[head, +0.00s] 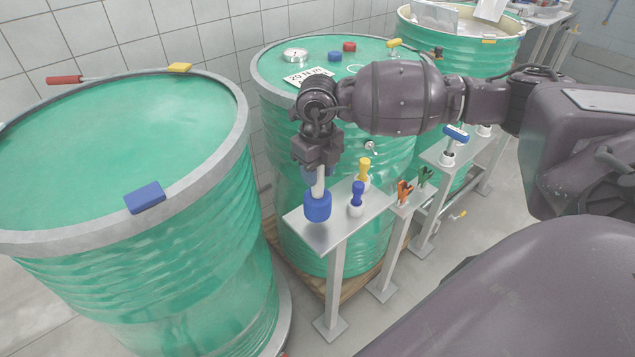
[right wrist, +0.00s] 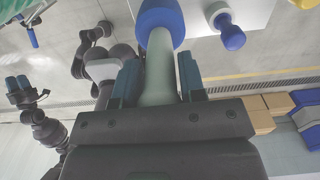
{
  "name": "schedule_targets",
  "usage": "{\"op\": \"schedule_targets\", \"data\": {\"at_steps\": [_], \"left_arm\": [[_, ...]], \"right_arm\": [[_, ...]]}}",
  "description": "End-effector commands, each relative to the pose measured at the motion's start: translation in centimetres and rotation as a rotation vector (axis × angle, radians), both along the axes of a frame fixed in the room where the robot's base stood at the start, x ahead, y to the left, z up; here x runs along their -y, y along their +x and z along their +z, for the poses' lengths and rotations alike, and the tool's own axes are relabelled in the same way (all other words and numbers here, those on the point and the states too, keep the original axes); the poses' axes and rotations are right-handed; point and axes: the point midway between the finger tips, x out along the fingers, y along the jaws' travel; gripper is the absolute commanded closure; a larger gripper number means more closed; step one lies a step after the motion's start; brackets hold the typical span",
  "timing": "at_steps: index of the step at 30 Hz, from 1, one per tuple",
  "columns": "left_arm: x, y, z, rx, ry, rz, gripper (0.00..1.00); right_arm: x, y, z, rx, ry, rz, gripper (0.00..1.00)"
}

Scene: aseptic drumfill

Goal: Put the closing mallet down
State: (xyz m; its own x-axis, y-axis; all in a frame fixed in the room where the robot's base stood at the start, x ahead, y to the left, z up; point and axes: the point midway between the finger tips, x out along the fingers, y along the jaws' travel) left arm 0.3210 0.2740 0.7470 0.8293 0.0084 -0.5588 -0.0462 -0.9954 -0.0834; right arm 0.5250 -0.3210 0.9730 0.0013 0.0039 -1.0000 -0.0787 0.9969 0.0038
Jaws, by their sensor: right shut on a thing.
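The closing mallet has a blue head (head: 318,206) and a pale handle (head: 318,182). My right gripper (head: 318,165) is shut on the handle, with the head hanging down. The mallet is roughly upright over the near end of a small metal shelf (head: 322,236). I cannot tell whether the head touches the shelf. In the right wrist view the handle (right wrist: 158,75) lies between the two fingers, and the blue head (right wrist: 160,20) is beyond them. A dark gripper with blue fingers (right wrist: 18,86), apparently my left, shows at the left of that view; its opening is unclear.
A blue-and-white tool (head: 356,198) and a yellow-topped one (head: 364,173) stand on the shelf beside the mallet. Orange (head: 404,191) and green (head: 425,176) clips are on a lower stand. Green drums (head: 120,130) stand left and behind. Bare shelf lies in front of the mallet.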

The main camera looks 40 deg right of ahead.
Motion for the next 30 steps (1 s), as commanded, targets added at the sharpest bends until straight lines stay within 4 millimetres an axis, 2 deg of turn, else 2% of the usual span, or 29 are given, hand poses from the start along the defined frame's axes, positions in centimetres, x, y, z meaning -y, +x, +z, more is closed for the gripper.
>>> {"op": "schedule_targets", "data": {"at_steps": [3, 6, 20, 21, 25, 30], "left_arm": [[0.0, -0.1, -0.3, -0.005, 0.001, 0.0, 0.57], [0.0, -0.2, -0.4, -0.007, 0.001, 0.0, 0.57], [-0.1, -0.5, -0.6, -0.012, 0.001, 0.0, 0.57], [-0.1, -0.5, -0.5, -0.012, 0.001, 0.0, 0.57], [-0.1, -0.4, -0.5, -0.011, 0.001, 0.0, 0.57], [-0.1, -0.4, -0.5, -0.01, 0.001, 0.0, 0.57]], "right_arm": [[0.0, 0.0, -2.1, -0.003, 0.001, -0.001, 0.91], [0.0, 0.0, -3.2, -0.001, 0.0, 0.001, 0.91], [0.0, 0.0, -3.8, 0.001, 0.0, 0.0, 0.91], [0.0, 0.0, -3.8, -0.001, 0.0, 0.0, 0.57], [0.0, 0.0, -3.8, -0.001, 0.0, 0.0, 0.37], [0.0, 0.0, -3.8, -0.001, 0.0, 0.0, 0.37]]}}
